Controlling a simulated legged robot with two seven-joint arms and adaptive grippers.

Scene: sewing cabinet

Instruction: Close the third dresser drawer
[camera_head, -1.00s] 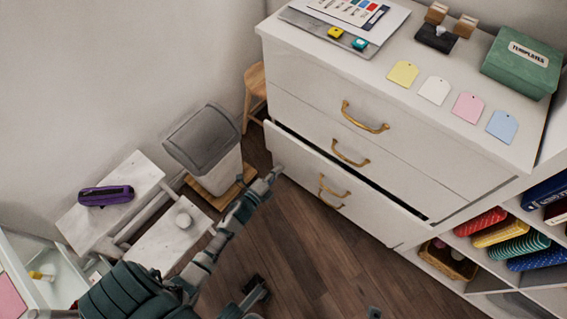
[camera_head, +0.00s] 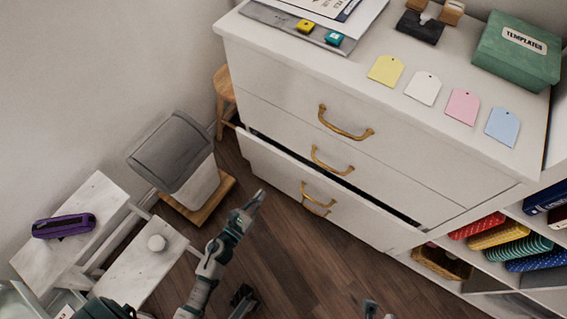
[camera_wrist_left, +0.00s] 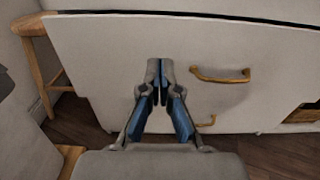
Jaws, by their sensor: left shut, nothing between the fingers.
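The white dresser (camera_head: 440,150) has its third drawer (camera_head: 275,160) pulled out a little, with a dark gap along its top edge. The drawer's brass handle (camera_head: 319,192) is on its front; it also shows in the left wrist view (camera_wrist_left: 222,77). My left gripper (camera_head: 257,200) is shut and empty, in front of the drawer's left part. In the left wrist view its fingertips (camera_wrist_left: 160,72) overlap the drawer front (camera_wrist_left: 110,60), left of the handle; contact cannot be told. A small grey tip, likely my right gripper (camera_head: 371,309), shows at the bottom edge.
A grey-lidded bin (camera_head: 172,152) and a wooden stool (camera_head: 224,95) stand left of the dresser. A white step unit (camera_head: 150,270) is at the lower left. Open shelves (camera_head: 505,285) with fabrics are at the right.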

